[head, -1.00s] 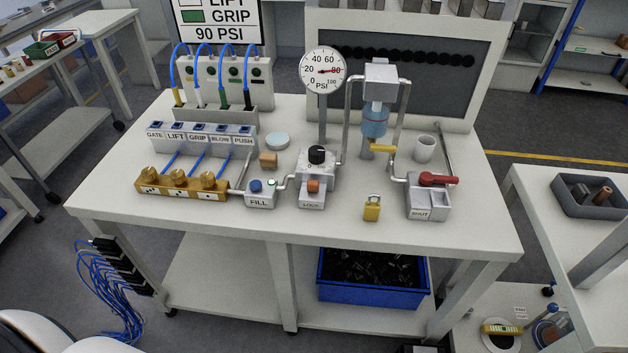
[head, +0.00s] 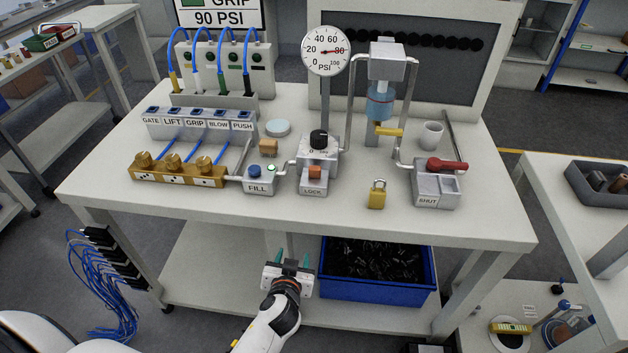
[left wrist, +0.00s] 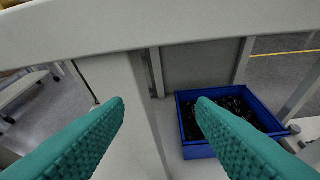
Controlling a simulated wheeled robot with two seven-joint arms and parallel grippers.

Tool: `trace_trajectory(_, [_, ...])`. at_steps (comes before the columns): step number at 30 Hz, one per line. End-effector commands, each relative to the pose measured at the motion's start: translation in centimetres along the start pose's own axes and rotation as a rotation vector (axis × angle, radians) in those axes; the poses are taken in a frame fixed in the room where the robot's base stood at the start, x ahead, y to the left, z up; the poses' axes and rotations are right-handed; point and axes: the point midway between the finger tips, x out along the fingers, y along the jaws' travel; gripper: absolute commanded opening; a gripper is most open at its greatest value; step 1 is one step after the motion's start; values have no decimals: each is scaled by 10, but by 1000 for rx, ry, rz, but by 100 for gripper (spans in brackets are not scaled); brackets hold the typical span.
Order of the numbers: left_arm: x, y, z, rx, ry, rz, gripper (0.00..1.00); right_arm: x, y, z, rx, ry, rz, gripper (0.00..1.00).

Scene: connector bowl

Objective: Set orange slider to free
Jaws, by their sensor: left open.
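The orange slider (head: 314,172) sits on the grey block marked LOCK (head: 312,184), below a black knob (head: 319,139), near the front of the white table. The block's free mark cannot be read. My left gripper (head: 288,262) is open and empty, in front of the table and lower than its top, left of the blue bin. Its two teal fingers (left wrist: 160,115) stand apart in the left wrist view, with the table's front edge above them. The slider does not show in that view. My right gripper is not in view.
A FILL block (head: 259,183) stands left of the slider, and a yellow padlock (head: 377,194) and a red-handled SHUT valve (head: 440,180) stand to the right. The table's front edge (head: 300,220) lies above my gripper. A blue bin (head: 375,288) is on the lower shelf.

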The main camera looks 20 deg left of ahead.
Motion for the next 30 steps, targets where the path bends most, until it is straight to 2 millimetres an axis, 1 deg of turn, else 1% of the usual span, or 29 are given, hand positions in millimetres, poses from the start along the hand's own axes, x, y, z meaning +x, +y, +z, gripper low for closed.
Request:
trace_trajectory(1, [-2, 6, 22, -28, -53, 24, 51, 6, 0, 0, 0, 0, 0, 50])
trace_trajectory(3, [-8, 14, 49, -63, -116, 58, 51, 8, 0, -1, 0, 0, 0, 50])
trace_trajectory(6, [-19, 27, 84, -114, -200, 102, 51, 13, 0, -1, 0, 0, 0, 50])
trace_trajectory(7, [-19, 26, 92, -121, -223, 100, 51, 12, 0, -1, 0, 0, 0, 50])
trace_trajectory(9, [-15, 17, 104, -124, -279, 75, 51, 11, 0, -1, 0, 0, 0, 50])
trace_trajectory(15, [-11, -5, 134, -129, -402, 9, 51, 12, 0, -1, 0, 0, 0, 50])
trace_trajectory(18, [-9, -12, 142, -128, -434, -16, 51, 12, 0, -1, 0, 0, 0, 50])
trace_trajectory(21, [-4, -14, 148, -127, -443, -22, 51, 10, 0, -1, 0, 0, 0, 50])
trace_trajectory(23, [2, -14, 151, -126, -442, -22, 51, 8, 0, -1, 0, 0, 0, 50])
trace_trajectory(26, [17, -12, 160, -125, -443, -21, 51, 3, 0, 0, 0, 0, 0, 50])
trace_trajectory(30, [44, -13, 172, -124, -442, -21, 51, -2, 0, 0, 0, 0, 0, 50])
